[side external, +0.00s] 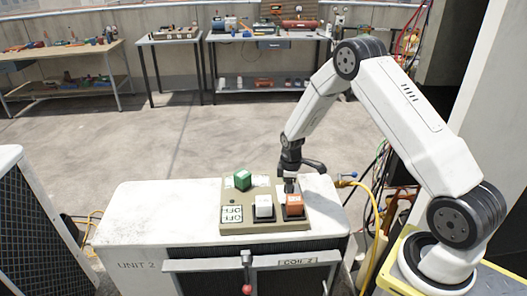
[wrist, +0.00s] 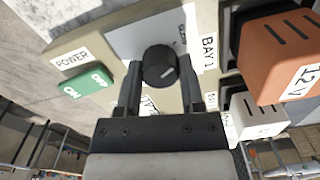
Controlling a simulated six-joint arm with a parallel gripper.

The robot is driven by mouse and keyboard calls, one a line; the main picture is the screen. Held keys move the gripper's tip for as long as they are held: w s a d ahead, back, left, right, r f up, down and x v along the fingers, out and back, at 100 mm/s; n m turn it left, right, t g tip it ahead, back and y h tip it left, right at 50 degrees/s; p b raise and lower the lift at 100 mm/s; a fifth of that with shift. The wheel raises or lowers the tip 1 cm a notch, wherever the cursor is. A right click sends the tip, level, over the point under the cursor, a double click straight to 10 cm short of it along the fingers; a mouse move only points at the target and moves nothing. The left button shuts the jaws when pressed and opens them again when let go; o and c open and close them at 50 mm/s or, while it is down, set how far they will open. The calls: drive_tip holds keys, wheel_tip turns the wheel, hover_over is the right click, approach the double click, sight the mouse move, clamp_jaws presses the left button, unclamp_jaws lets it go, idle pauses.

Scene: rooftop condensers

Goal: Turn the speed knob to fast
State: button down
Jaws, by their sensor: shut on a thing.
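The speed knob (wrist: 159,66) is a round dark knob with a short light pointer line, on a pale plate in the wrist view. My gripper (wrist: 161,84) is shut on the knob, one finger on each side of it. In the side external view my gripper (side external: 290,184) reaches down to the back right of the beige panel (side external: 290,227). The knob cannot be made out there.
An orange block (side external: 294,204) marked 12V and a white block (side external: 263,206) stand close in front of my gripper. A green block (side external: 242,180) sits at the panel's back left. A green ON/OFF switch (wrist: 86,83) lies left of the knob in the wrist view.

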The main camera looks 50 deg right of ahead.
drive_tip(key=shift+m, duration=0.4)
drive_tip(key=m, duration=1.1)
idle(0.5)
drive_tip(key=shift+c, duration=1.1)
unclamp_jaws()
drive_tip(key=shift+r, duration=0.1)
drive_tip(key=shift+r, duration=3.85)
